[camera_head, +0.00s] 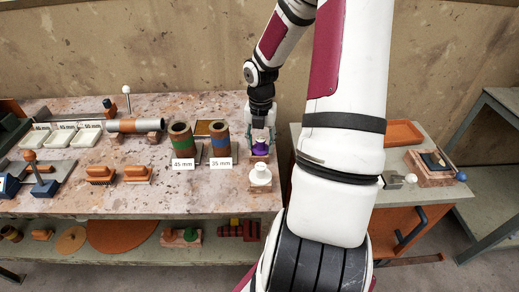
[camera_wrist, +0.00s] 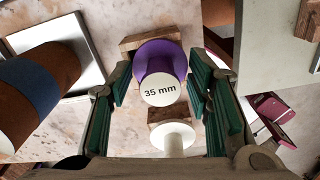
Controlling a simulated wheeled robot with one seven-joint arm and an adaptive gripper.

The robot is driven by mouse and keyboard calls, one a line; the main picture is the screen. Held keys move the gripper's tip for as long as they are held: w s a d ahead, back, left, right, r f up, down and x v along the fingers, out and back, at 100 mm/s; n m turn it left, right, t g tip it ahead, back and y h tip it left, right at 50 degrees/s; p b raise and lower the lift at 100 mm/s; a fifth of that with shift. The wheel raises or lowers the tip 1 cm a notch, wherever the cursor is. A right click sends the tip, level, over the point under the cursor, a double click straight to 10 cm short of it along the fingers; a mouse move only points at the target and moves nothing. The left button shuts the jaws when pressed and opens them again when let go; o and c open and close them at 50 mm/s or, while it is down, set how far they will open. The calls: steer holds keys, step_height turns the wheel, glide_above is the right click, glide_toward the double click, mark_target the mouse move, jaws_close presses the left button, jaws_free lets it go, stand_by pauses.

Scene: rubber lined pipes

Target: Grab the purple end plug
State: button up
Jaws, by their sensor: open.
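The purple end plug (camera_wrist: 175,55) stands on a wooden block (camera_wrist: 128,43) in the wrist view. It has a wide purple flange and a white face marked "35 mm". In the head view the purple plug (camera_head: 261,148) shows below my gripper (camera_head: 259,130), near the table's right edge. In the wrist view my gripper (camera_wrist: 160,100) is open, with one green-padded finger on each side of the plug. The pads look apart from the plug, with gaps on both sides. A white end plug (camera_wrist: 172,135) sits on another block just in front of it.
A pipe with a blue band (camera_head: 219,140) and one with a green band (camera_head: 181,136) stand to the left, behind label cards. Brushes (camera_head: 101,174) lie further left. A side cart with an orange tray (camera_head: 403,133) is on the right. The marble table's front is partly clear.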

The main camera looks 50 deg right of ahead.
jaws_close()
steer(key=shift+r, duration=0.15)
